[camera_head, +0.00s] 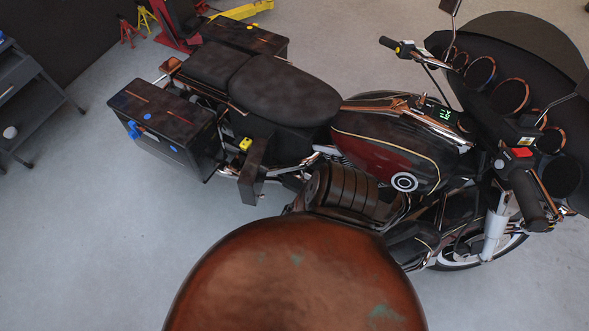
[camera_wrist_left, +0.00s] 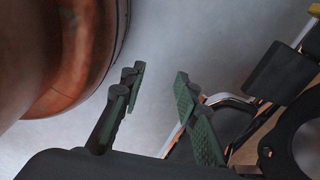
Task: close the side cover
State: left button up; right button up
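The motorcycle (camera_head: 385,145) stands across the head view, front wheel to the right. A dark upright panel (camera_head: 252,172), which looks like the side cover, stands out from its near side below the seat, swung open. A small yellow part (camera_head: 245,144) sits at its top. In the left wrist view my left gripper (camera_wrist_left: 160,72) is open, with nothing between its green fingers. Dark motorcycle parts (camera_wrist_left: 280,72) and chrome bars are to its right; I cannot tell which of them is the cover. The head view shows neither gripper.
Dark side cases flank the rear seat, the near one (camera_head: 165,120) beside the panel. A dark cart (camera_head: 30,100) stands at far left. Red and yellow stands (camera_head: 130,30) are behind. The grey floor (camera_head: 110,240) at lower left is clear.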

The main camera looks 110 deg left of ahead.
aim_at(252, 177)
jog(key=i, duration=0.2)
jog(key=u, duration=4.35)
